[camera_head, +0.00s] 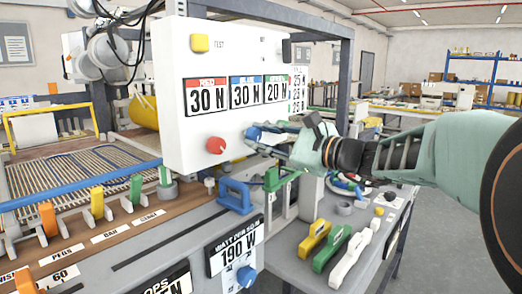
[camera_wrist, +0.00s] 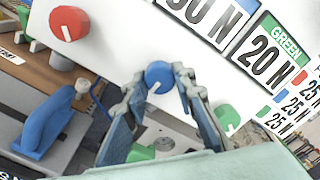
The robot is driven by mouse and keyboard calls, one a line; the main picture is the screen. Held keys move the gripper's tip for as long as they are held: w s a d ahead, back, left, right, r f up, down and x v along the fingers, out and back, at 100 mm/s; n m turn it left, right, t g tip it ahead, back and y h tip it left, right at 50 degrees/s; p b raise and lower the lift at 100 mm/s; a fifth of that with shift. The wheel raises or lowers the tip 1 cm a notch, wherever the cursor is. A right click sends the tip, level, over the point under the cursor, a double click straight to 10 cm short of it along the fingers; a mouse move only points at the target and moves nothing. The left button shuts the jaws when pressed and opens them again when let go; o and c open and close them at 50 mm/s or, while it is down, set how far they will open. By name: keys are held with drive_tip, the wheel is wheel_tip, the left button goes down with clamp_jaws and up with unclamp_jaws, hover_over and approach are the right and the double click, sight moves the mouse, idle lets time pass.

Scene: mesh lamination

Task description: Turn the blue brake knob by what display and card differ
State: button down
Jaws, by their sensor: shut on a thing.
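The blue brake knob (camera_wrist: 159,74) sits on the white panel (camera_head: 180,110), its white mark pointing down in the wrist view. My gripper (camera_wrist: 161,88) is shut on it, one finger on each side; in the head view my gripper (camera_head: 263,136) comes from the right and hides most of the knob.
The red knob (camera_wrist: 69,23) is left of the blue one, and the green knob (camera_wrist: 227,118) is close to my right finger. A blue clamp (camera_head: 235,195) stands below the panel. Yellow, green and white handles (camera_head: 331,249) lie on the grey bench.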

drive_tip(key=shift+n+b, duration=0.4)
drive_tip(key=c, duration=1.6)
unclamp_jaws()
drive_tip(key=shift+d, duration=0.1)
drive_tip(key=v, duration=1.2)
